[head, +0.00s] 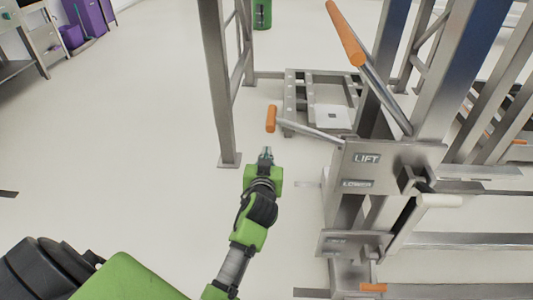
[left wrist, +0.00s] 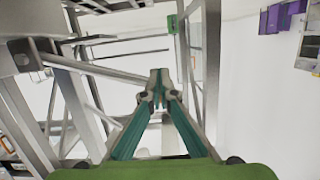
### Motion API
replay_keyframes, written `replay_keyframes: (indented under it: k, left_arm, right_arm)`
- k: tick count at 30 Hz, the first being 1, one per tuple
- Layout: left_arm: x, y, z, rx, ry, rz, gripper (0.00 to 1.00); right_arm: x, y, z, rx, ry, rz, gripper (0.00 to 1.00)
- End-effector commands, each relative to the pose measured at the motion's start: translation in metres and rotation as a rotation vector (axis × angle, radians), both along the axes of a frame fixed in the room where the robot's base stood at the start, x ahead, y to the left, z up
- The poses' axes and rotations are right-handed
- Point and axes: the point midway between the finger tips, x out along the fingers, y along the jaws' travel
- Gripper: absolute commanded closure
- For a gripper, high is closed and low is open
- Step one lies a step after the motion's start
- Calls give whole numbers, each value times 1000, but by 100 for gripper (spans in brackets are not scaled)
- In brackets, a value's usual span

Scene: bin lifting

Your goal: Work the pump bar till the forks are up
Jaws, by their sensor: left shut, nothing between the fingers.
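The lifter has a long steel bar with an orange grip (head: 347,35), likely the pump bar, slanting up to the left from the metal plate. A shorter lever with an orange grip (head: 271,118) sticks out left from the same plate, near the LIFT label (head: 367,158) and LOWER label (head: 357,184). My left gripper (head: 266,153) is shut and empty, just below the short lever's grip in the picture and apart from the long bar. Its closed fingers (left wrist: 158,90) also show in the left wrist view. I cannot make out the forks clearly. My right gripper is out of view.
A steel post (head: 217,80) stands left of the lifter. A low metal frame (head: 296,105) lies behind the short lever. Steel uprights crowd the right side. Purple cabinets (head: 88,18) and a green bin (head: 262,14) are far back. The floor at left is clear.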

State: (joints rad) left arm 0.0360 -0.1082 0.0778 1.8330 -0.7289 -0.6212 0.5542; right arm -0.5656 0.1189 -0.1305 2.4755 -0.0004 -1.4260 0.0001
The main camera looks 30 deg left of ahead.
Motion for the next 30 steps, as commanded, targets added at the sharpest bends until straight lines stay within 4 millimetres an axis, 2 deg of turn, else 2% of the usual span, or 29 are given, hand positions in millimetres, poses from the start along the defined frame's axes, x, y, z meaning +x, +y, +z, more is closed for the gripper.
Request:
replay_keyframes:
  k: [7,11,14,16,21,24,27,30]
  left_arm:
    - [-2,0,-1,0,4,0,100]
    - [-25,0,-17,-11,72,-6,100]
    - [-64,-9,-43,-31,197,-36,100]
    - [-100,-23,-64,-52,312,-84,100]
    - [-191,-71,-101,-96,584,-263,100]
    - [-237,-98,-111,-114,708,-374,100]
    - [-271,-118,-114,-126,794,-464,100]
    - [-293,-130,-115,-133,846,-520,100]
  right_arm:
    - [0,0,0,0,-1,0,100]
    - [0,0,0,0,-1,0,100]
    - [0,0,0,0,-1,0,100]
    - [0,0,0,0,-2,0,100]
    - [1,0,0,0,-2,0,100]
    - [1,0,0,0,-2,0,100]
    - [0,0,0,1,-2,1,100]
    - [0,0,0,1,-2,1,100]
